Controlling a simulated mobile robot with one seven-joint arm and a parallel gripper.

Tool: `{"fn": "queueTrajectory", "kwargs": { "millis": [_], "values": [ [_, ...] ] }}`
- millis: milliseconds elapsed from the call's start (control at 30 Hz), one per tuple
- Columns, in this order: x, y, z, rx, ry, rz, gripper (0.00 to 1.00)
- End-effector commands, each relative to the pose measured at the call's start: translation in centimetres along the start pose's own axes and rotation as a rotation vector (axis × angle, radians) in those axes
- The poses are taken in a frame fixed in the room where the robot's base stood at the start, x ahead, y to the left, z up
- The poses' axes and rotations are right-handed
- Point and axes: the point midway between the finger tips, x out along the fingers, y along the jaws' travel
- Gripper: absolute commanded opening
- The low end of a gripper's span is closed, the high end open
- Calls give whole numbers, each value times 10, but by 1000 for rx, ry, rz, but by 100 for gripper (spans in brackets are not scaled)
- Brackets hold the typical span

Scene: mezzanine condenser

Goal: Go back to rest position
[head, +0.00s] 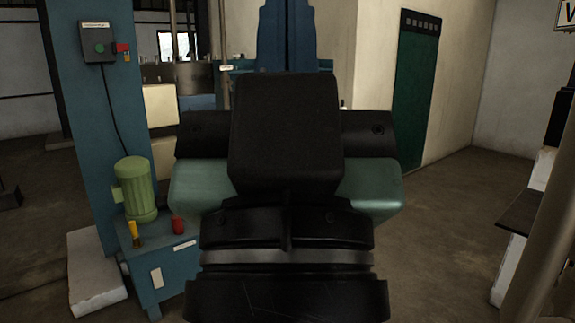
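My arm fills the middle of the head view, with a black ribbed ring low down and a large black block above it. My gripper (285,135) seems to be at this dark end, seen from behind. Its fingers are hidden, so I cannot tell whether it is open or shut, or whether it holds anything.
At left, a blue column (85,150) carries a grey switch box (98,48) with a red padlock (123,49). A green motor (137,187) stands on a blue base (155,262). A green door (415,90) is behind right.

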Motion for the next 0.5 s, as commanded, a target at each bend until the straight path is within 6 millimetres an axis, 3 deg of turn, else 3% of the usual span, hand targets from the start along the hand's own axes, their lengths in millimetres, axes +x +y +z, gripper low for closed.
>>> {"fn": "queueTrajectory", "kwargs": {
  "millis": [33, 500],
  "values": [
    [19, 0, -18, 0, 0, 0, 0],
    [125, 0, -118, 1, 0, 0, 0]
  ]
}}
